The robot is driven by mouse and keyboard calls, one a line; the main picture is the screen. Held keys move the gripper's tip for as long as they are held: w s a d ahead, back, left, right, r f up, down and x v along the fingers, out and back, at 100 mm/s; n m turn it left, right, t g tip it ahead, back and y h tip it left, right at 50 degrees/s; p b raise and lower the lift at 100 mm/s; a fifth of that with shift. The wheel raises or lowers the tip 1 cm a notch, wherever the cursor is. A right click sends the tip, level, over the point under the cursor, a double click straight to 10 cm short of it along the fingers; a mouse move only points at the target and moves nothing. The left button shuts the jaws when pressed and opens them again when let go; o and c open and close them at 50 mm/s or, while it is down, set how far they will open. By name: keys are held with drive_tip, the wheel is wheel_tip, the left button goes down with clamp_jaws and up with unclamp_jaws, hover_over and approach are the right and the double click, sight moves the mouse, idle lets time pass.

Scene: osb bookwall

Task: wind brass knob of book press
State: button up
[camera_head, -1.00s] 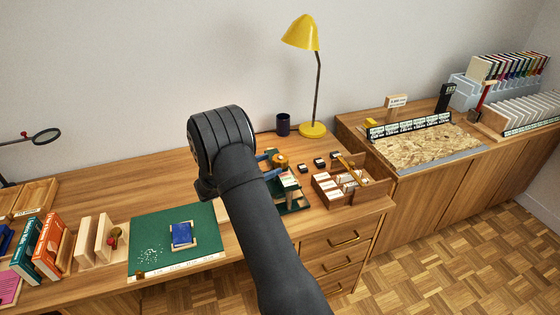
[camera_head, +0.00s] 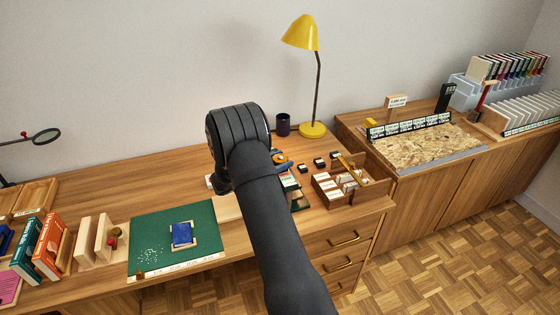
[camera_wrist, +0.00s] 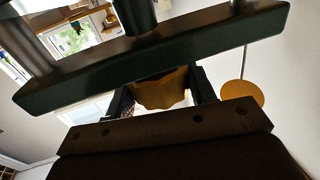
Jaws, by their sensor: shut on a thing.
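The brass knob (camera_wrist: 162,90) of the book press sits between my fingers in the wrist view. My gripper (camera_wrist: 162,95) is shut on it, with one finger at each side. The press's dark green crossbar (camera_wrist: 150,50) runs slantwise just above the knob in that picture. In the head view a bit of the knob (camera_head: 281,156) shows just right of my wrist, with a blue finger of my gripper (camera_head: 283,163) beside it.
A yellow lamp (camera_head: 312,130) and a dark cup (camera_head: 283,125) stand behind the press. Small dark blocks (camera_head: 320,164) and a divided wooden box (camera_head: 350,192) lie close on the right. A green mat with a blue book (camera_head: 181,234) lies left of my arm.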

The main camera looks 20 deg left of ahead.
drive_tip(key=shift+m+h, duration=0.3)
drive_tip(key=shift+h, duration=0.1)
drive_tip(key=shift+m+g+h, duration=2.7)
drive_tip(key=shift+g, duration=0.7)
drive_tip(key=o, duration=1)
drive_tip(key=shift+c, duration=0.2)
drive_tip(key=shift+a, duration=0.1)
drive_tip(key=v, duration=0.7)
drive_tip(key=shift+a, duration=0.25)
